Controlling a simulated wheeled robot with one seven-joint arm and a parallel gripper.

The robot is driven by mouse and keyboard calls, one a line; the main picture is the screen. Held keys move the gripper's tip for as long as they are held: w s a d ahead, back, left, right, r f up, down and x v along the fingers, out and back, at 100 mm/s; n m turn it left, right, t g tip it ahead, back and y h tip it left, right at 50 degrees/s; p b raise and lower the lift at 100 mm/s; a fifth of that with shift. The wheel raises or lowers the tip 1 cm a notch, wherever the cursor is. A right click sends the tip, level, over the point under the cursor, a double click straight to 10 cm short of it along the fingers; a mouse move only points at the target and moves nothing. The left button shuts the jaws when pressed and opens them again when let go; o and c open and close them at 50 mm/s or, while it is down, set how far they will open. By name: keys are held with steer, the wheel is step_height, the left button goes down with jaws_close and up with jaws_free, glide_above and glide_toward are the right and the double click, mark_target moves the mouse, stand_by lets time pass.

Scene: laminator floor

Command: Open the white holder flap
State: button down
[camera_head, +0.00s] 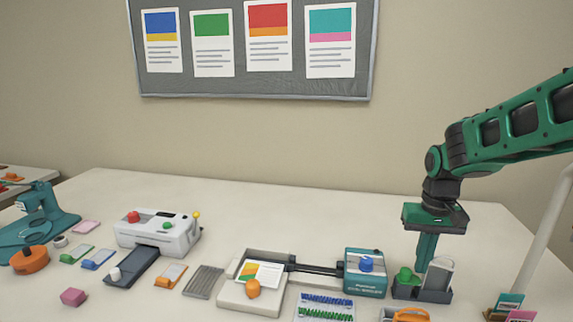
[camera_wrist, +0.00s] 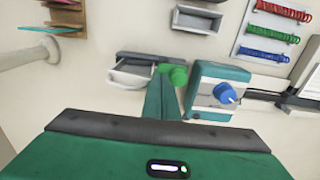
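The dark grey holder (camera_head: 436,296) stands at the right front of the table. A pale, round-topped flap (camera_head: 439,274) stands up from it, and a green knob (camera_head: 405,275) sits on its left. In the wrist view the holder (camera_wrist: 122,56) shows with the whitish flap (camera_wrist: 130,74) and the green knob (camera_wrist: 178,75) beside it. My gripper (camera_head: 424,268) points down just behind the holder, between knob and flap in the picture. Its green fingers are together with nothing visible between them. In the wrist view the fingers (camera_wrist: 164,86) partly cover the holder's edge. Contact cannot be told.
A teal-and-white box with a blue knob (camera_head: 366,264) stands close left of the holder. An orange-handled thing (camera_head: 408,315) lies in front, with binding combs (camera_head: 326,306) to its left. Colored cards (camera_head: 507,303) stand at right. The table behind is clear.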

steer(key=shift+s+d, duration=0.1)
steer(key=shift+d, duration=0.2)
steer(key=shift+d+r, duration=0.2)
steer(key=shift+r, duration=0.1)
steer(key=shift+d+r, duration=0.5)
steer(key=shift+r, duration=0.25)
steer(key=shift+s+d+r, duration=0.1)
steer(key=shift+d+r, duration=0.05)
steer(key=shift+r, duration=0.1)
steer(key=shift+s+d+r, duration=0.1)
steer(key=shift+r, duration=0.05)
steer(key=shift+s+d+r, duration=0.15)
steer(key=shift+d+r, duration=0.05)
steer(key=shift+d, duration=0.4)
steer(key=shift+r, duration=0.2)
steer(key=shift+s+d+r, duration=0.1)
steer(key=shift+d+r, duration=0.35)
steer(key=shift+d, duration=0.25)
